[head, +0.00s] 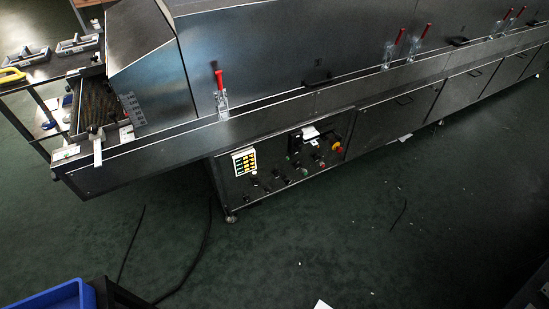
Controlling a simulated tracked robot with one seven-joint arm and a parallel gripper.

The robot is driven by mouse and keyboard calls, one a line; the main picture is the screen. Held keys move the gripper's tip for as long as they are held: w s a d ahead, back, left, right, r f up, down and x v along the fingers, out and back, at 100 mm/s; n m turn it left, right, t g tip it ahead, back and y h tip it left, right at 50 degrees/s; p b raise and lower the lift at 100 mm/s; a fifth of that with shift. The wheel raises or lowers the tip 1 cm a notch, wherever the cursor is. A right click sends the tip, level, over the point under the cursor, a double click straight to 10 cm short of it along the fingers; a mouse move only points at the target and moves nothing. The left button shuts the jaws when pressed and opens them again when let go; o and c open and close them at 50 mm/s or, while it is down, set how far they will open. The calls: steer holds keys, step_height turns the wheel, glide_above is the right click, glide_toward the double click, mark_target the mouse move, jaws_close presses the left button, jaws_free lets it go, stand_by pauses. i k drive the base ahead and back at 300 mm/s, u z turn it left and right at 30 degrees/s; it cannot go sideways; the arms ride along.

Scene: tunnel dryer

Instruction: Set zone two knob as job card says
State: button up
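The long dark tunnel dryer runs from left to upper right. Its control panel (275,168) is low on the front, below the conveyor edge. Several small dark knobs and coloured buttons sit on the panel; their labels and settings are too small to read, so I cannot tell which knob is zone two. A white unit with yellow and green cells (244,161) is at the panel's left. A white paper-like item (310,132) is at the panel's top; I cannot tell whether it is the job card. My gripper is not in view.
A red and yellow knob (338,147) is at the panel's right. Red-handled toggle clamps (220,92) line the dryer's edge. A blue bin (52,297) is at lower left. Dark cables (203,250) lie on the green floor. Floor in front of the panel is mostly clear, with small scraps.

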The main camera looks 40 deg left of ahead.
mark_target(277, 173)
steer(key=u, duration=0.3)
steer(key=i, duration=0.25)
steer(key=u, duration=1.9)
steer(key=k, duration=0.95)
steer(key=z, duration=0.4)
steer(key=i, duration=0.6)
steer(key=z, duration=0.15)
